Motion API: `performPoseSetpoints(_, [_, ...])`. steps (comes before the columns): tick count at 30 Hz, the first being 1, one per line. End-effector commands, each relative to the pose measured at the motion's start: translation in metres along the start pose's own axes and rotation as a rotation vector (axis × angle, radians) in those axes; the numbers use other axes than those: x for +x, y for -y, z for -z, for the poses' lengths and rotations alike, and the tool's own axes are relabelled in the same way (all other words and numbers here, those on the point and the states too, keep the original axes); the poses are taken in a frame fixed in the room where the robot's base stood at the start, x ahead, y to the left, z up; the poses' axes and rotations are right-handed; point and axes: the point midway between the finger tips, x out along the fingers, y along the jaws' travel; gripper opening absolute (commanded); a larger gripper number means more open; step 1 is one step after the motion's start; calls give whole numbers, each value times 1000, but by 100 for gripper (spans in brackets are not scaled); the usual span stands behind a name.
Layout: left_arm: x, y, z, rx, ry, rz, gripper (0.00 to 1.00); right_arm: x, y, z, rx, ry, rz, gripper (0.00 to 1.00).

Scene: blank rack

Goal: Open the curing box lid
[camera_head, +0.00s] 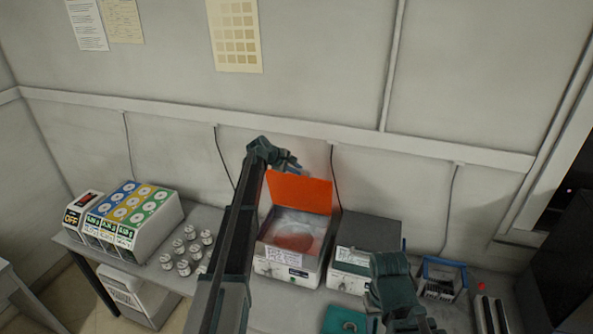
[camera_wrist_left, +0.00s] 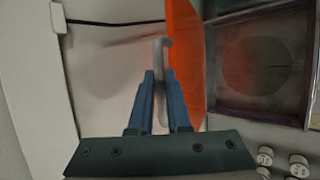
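The curing box (camera_head: 284,267) is a white box on the bench with a round plate inside. Its orange lid (camera_head: 300,192) stands raised at the back, and the inside shows. In the left wrist view, the lid (camera_wrist_left: 186,55) is seen nearly edge-on, with a pale hooked handle (camera_wrist_left: 160,55) beside it. My left gripper (camera_head: 290,162) is at the lid's upper left edge; its blue fingers (camera_wrist_left: 160,85) are closed in on both sides of the handle. My right gripper (camera_head: 412,322) is low in the head view, with its fingers partly cut off.
A grey-topped box (camera_head: 370,232) stands right of the curing box. Several small jars (camera_head: 183,250) and a coloured dispenser rack (camera_head: 130,215) are at the left. A blue-rimmed bin (camera_head: 443,279) and a teal item (camera_head: 345,320) are at the right. The wall is close behind.

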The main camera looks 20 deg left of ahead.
Motion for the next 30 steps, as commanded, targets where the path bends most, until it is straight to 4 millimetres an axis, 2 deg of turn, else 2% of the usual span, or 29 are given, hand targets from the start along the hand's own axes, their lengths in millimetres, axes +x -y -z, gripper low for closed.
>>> performPoseSetpoints(1, [1,1,0,1,0,3,33,0,0,0,0,0,0,50])
performPoseSetpoints(3, [1,1,0,2,0,4,45,0,0,0,0,0,0,50])
performPoseSetpoints(16, [-4,1,-1,3,-1,6,45,-4,0,0,1,0,0,50])
performPoseSetpoints(20, [-24,0,-3,2,-1,4,45,-18,-2,-1,8,0,1,50])
performPoseSetpoints(25, [-62,-2,-5,-1,0,0,45,-46,-4,-3,24,1,2,50])
performPoseSetpoints(27, [-69,16,2,-1,-2,-1,45,-37,-3,-3,24,1,3,50])
performPoseSetpoints(30, [-86,31,9,-2,-2,-1,45,-36,-3,-2,24,1,2,50])
